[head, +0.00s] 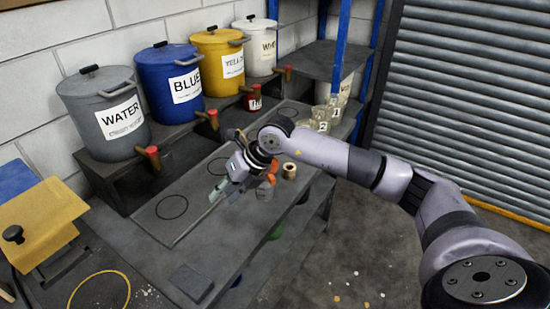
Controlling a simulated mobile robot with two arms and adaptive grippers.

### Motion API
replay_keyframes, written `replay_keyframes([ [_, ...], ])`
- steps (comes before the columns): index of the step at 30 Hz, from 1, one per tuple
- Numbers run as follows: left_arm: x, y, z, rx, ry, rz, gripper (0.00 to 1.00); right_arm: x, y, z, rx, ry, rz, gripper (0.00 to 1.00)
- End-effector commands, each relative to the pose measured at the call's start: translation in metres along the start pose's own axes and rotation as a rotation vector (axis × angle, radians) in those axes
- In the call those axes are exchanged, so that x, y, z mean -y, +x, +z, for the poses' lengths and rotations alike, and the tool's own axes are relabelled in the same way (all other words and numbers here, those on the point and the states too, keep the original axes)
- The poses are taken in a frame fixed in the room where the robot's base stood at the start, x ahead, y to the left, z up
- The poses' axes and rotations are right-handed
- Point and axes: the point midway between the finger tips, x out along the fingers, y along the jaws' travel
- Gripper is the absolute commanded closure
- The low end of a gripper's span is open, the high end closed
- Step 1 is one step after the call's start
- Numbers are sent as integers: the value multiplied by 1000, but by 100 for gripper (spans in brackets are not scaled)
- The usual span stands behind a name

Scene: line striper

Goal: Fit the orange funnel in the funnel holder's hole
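My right gripper (224,191) hangs over the workbench (205,213), at the end of the arm that comes in from the right. Its fingers point down and to the left; at this size I cannot tell whether they are apart. An orange thing (266,182), probably the orange funnel, shows just right of the gripper, partly hidden by my wrist. It looks to be on the bench side, but I cannot tell what it rests on. I cannot make out the funnel holder or its hole. My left gripper is not in view.
Grey WATER (104,108), BLUE (170,82), yellow (218,60) and white (256,45) buckets with red-capped taps stand on a raised shelf behind. A dark pad (191,282) lies at the front.

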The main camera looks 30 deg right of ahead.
Motion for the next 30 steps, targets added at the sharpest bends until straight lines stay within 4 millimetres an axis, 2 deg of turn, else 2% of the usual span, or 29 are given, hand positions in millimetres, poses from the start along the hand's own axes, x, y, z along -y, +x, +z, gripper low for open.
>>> replay_keyframes([
  [1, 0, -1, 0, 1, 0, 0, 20, 30, -19, 12, 7, -3, -129, 67],
  [4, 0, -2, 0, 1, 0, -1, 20, 76, -51, 25, 16, 17, -330, 67],
  [7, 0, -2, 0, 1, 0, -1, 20, 105, -76, 32, 25, 42, -463, 67],
  [11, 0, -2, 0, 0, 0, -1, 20, 123, -93, 35, 32, 64, -544, 67],
  [17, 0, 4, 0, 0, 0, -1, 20, 131, -86, 35, 31, 69, -557, 67],
  [30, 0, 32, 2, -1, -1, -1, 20, 158, -41, 35, 30, 67, -554, 67],
])
